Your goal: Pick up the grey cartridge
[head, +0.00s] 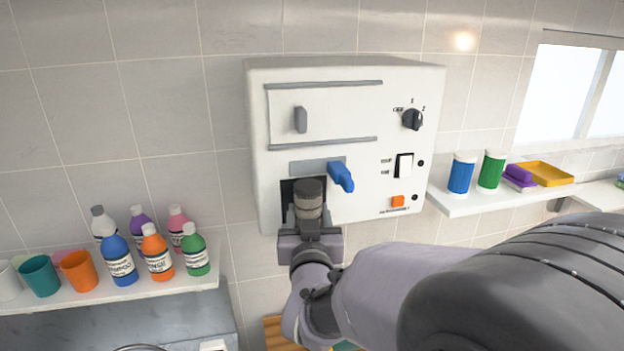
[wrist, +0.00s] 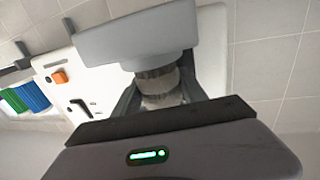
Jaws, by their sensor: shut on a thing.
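The grey cartridge (head: 308,193) is a short ribbed cylinder standing upright in front of the dark opening (head: 289,191) low on the white wall unit. My gripper (head: 309,217) is below it, with a finger on each side, shut on its lower part. In the wrist view the cartridge (wrist: 160,84) shows between the two fingers, its upper end hidden by a large grey-blue block (wrist: 138,36). I cannot tell whether the cartridge still touches the opening's inside.
A blue lever (head: 341,176) sticks out from the white unit (head: 340,115), close right of the cartridge. The unit also has a knob (head: 412,119), a switch (head: 404,165) and an orange button (head: 398,201). Shelves with bottles and cups (head: 122,262) and canisters (head: 461,174) flank it.

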